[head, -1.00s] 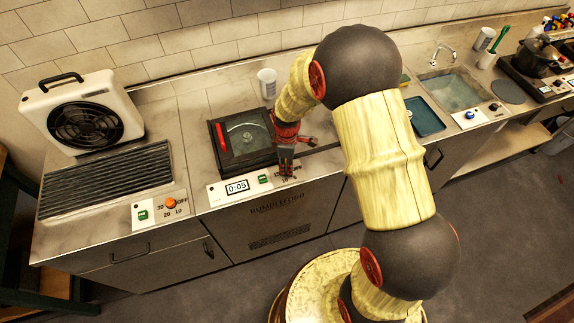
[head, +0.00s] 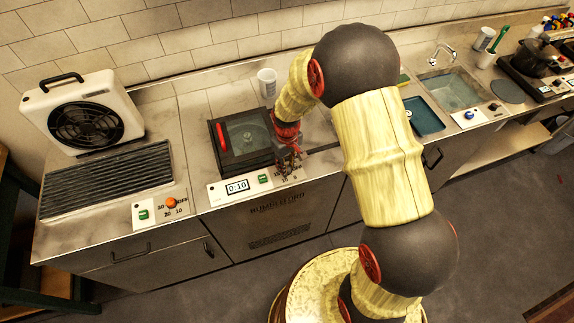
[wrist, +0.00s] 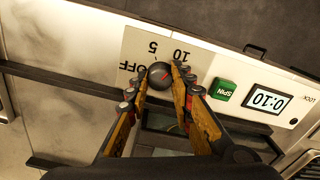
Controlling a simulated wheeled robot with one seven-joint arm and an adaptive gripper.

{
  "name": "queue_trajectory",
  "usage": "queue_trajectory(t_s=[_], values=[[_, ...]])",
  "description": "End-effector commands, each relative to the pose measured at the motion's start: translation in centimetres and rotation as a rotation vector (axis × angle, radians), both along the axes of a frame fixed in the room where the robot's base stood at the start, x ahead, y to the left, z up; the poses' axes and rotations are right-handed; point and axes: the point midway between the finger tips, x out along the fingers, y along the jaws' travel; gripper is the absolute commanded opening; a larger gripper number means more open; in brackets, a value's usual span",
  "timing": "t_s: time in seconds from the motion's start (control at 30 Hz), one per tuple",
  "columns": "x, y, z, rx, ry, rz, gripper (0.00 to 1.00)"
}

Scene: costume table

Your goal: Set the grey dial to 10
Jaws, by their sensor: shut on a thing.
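The grey dial (wrist: 160,75) sits on a panel between my fingertips in the wrist view. A short red mark on it points to the upper right in the picture, toward the printed 10. OFF, 5 and 10 are printed around it. My gripper (wrist: 156,81) is shut on the dial, one finger on each side. In the head view my gripper (head: 288,162) is at the panel's right end and hides the dial. The display (wrist: 269,101) on the same panel reads 0:10, also in the head view (head: 237,186).
A green SPIN button (wrist: 223,89) lies between dial and display. The glass-lidded unit (head: 243,156) with a red handle stands behind the panel. An orange knob (head: 171,202) is on another panel to the left. A cup (head: 267,82) stands behind.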

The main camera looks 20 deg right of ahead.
Motion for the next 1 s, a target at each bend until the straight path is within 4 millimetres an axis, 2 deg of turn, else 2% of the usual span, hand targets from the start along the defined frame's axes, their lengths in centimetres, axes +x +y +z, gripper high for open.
queue_trajectory(t_s=[0.67, 0.7, 1.0], values=[[0.09, 0.04, 0.04, 0.001, -0.002, -0.064, 0.00], [0.09, 0.04, 0.04, 0.001, -0.002, -0.064, 0.24], [0.05, 0.02, 0.02, 0.000, -0.001, -0.063, 0.41]])
